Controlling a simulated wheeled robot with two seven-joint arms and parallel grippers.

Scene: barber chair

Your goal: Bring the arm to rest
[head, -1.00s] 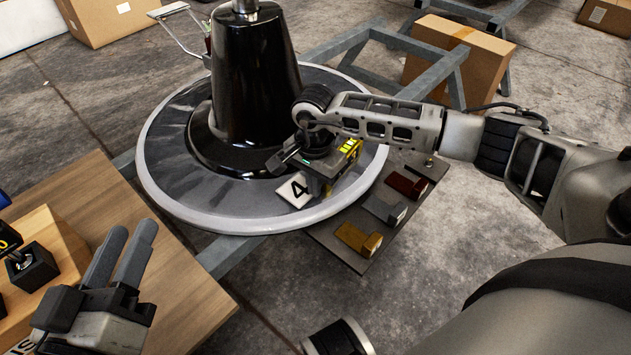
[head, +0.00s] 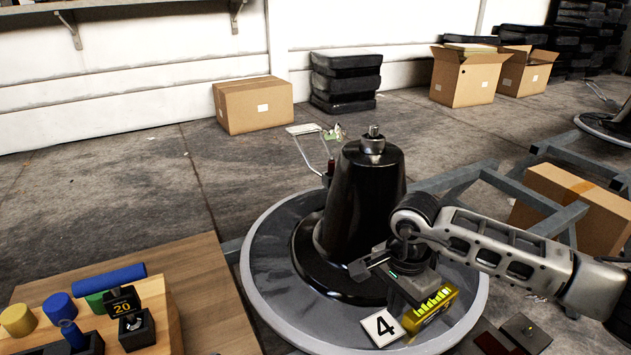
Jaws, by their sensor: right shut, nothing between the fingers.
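My right arm comes in from the right, and its dark gripper (head: 364,268) is over the round chair base (head: 268,268), just in front of the black cone-shaped column (head: 362,205). The gripper is shut and holds nothing. A yellow-and-black block (head: 432,306) shows right by the gripper's body; I cannot tell whether they touch. My left gripper is out of view.
A wooden table (head: 215,300) at the left holds a wooden block with coloured cylinders and a black holder marked 20 (head: 121,306). Grey metal frame beams (head: 560,222) and a cardboard box (head: 572,205) are at the right.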

